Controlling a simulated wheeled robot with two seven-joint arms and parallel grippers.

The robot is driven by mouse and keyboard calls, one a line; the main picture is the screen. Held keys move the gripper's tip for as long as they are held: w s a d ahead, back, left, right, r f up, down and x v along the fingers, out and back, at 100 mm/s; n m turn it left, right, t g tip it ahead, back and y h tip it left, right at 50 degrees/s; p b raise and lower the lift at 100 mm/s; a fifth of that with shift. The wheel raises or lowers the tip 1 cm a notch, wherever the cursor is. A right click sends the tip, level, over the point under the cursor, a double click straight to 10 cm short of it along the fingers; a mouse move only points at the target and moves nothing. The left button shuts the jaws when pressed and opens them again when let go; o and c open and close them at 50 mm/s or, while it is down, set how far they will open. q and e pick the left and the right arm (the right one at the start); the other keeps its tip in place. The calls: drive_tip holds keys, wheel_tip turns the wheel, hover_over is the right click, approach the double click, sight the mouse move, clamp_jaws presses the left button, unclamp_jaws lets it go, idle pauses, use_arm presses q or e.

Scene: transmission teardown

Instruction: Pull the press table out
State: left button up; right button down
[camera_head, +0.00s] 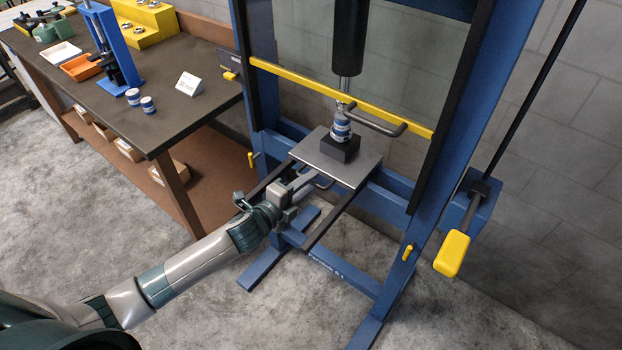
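The press table (358,173) is a flat grey plate on dark rails inside the blue press frame. A black block (340,148) with a blue-and-white cylindrical part (341,128) stands on it, under the press ram (350,45). My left gripper (308,181) is at the plate's front left edge, beside a dark handle (320,182). The fingers reach toward the handle, but I cannot tell whether they are closed on it. My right gripper is not in view.
A yellow bar (340,98) crosses the blue press frame (412,235) above the table. A lever with a yellow grip (452,254) stands at right. A workbench (150,125) with tools is at left. The concrete floor in front is clear.

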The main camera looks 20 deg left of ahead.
use_arm(q)
drive_tip(key=shift+w+d+f, duration=0.15)
drive_tip(key=shift+w+d, duration=0.1)
drive_tip(key=shift+w, duration=0.35)
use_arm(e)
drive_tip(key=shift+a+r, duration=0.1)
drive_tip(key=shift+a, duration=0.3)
use_arm(q)
clamp_jaws()
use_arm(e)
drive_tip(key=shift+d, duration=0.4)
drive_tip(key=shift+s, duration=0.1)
